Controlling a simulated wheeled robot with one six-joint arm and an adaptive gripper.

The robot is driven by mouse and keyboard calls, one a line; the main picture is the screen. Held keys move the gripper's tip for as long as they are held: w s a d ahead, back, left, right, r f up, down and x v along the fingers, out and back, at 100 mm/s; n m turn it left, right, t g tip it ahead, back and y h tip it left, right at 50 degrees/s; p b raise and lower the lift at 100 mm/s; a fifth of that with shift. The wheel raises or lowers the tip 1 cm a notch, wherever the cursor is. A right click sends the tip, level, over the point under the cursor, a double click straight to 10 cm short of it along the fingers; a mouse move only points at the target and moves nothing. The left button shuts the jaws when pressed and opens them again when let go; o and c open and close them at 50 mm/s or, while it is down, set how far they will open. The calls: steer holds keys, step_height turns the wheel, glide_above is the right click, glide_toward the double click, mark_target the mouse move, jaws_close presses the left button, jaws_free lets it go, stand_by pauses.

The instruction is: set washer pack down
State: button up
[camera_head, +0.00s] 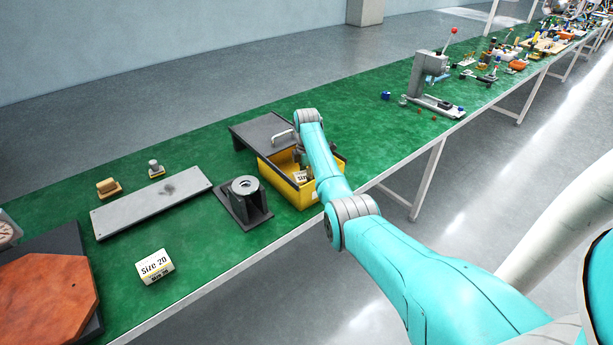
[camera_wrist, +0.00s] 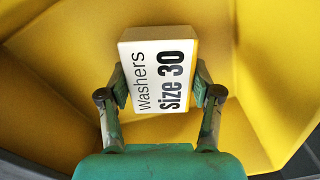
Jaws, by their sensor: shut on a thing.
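The washer pack (camera_wrist: 158,77) is a small white box with yellow edges, labelled "Washers Size 30". In the wrist view my gripper (camera_wrist: 158,84) is shut on it, one finger on each side. The pack is inside the yellow bin (camera_wrist: 60,60), whose walls surround it. I cannot tell whether it touches the bin floor. In the head view the yellow bin (camera_head: 284,188) stands near the table's front edge, and the pack (camera_head: 301,177) shows partly beside my arm. My gripper is mostly hidden there by the arm.
A dark lid or plate with a handle (camera_head: 262,133) adjoins the bin's back. A dark fixture (camera_head: 243,203) stands left of the bin. A "Size 20" box (camera_head: 155,266) lies farther left, near a grey plate (camera_head: 152,203). A lever press (camera_head: 430,80) stands to the right. Green table between is clear.

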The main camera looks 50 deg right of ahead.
steer(key=shift+f, duration=0.45)
steer(key=o, duration=1.4)
steer(key=shift+c, duration=0.2)
steer(key=shift+r, duration=0.1)
steer(key=shift+r, duration=4.4)
